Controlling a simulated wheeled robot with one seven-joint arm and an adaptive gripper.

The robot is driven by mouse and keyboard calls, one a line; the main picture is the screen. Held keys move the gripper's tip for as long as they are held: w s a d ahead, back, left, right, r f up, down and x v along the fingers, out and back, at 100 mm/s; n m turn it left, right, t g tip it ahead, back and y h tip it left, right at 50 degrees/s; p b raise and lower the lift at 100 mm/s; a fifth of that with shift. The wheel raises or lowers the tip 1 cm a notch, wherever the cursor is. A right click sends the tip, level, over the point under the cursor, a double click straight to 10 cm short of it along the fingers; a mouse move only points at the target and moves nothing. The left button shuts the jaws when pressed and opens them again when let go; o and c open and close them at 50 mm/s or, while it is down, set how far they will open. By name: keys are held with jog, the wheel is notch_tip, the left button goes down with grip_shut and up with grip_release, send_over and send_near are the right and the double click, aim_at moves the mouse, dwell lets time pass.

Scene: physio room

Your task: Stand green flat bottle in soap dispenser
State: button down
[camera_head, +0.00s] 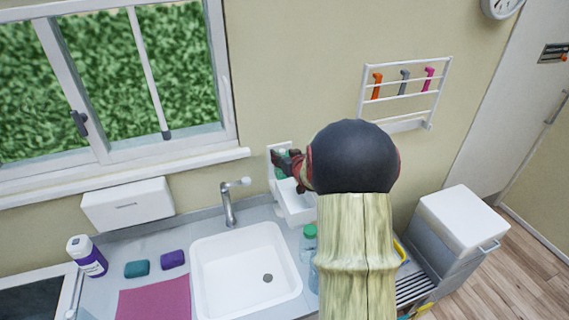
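A green bottle (281,173) shows in small patches around my gripper's fingers, at the white wall-mounted soap dispenser (293,207) right of the tap. My gripper (284,162) reaches left from the dark end of my arm, its fingers across the green bottle. The fingers overlap the bottle in this view, and I cannot tell whether they are closed on it. The bottle looks roughly upright in front of the dispenser's back plate. Its base is hidden, so I cannot tell whether it rests in the holder. My arm covers the dispenser's right side.
A clear bluish bottle with a green cap (309,232) stands right of the sink (246,272), partly behind my arm. The tap (230,204) rises left of the dispenser. A purple-white bottle (87,256) and two sponges stand left. A wall rack (405,92) hangs upper right.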

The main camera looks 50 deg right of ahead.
aim_at(280, 175)
jog(key=shift+d+f, duration=0.3)
jog(key=shift+w+f, duration=0.1)
jog(key=shift+f, duration=1.45)
jog(key=shift+f+b, duration=0.15)
jog(key=shift+b, duration=0.2)
jog(key=c, duration=1)
grip_release()
